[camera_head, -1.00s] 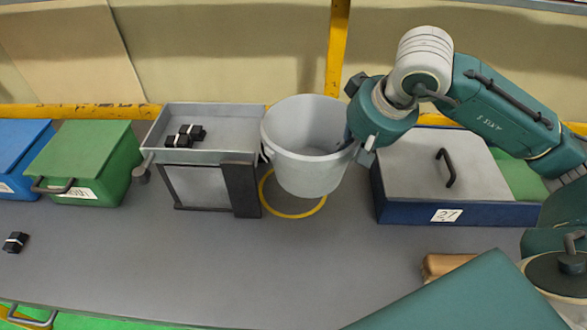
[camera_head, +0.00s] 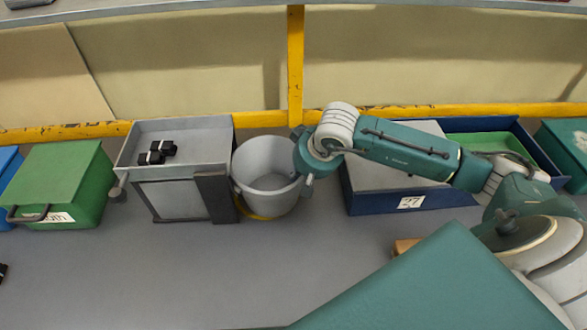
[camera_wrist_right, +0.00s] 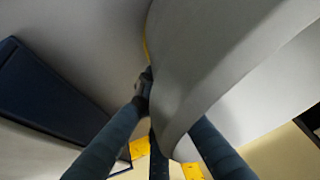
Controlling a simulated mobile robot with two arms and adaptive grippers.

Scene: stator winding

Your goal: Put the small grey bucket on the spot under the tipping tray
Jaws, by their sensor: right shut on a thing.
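The small grey bucket (camera_head: 264,182) stands upright at the right side of the tipping tray (camera_head: 172,150) in the head view. Part of the yellow ring spot (camera_head: 252,214) shows at its lower left edge; the rest is hidden under it. My right gripper (camera_head: 300,178) is shut on the bucket's right rim. In the right wrist view the bucket wall (camera_wrist_right: 200,60) fills the middle between the fingers (camera_wrist_right: 148,110). The tray holds several black parts (camera_head: 158,152). I cannot tell whether the bucket touches the table. My left gripper is not in view.
A blue box labelled 27 (camera_head: 410,205) stands right of the bucket, under my right arm. A green bin (camera_head: 70,180) stands left of the tray. A yellow rail (camera_head: 430,112) runs behind.

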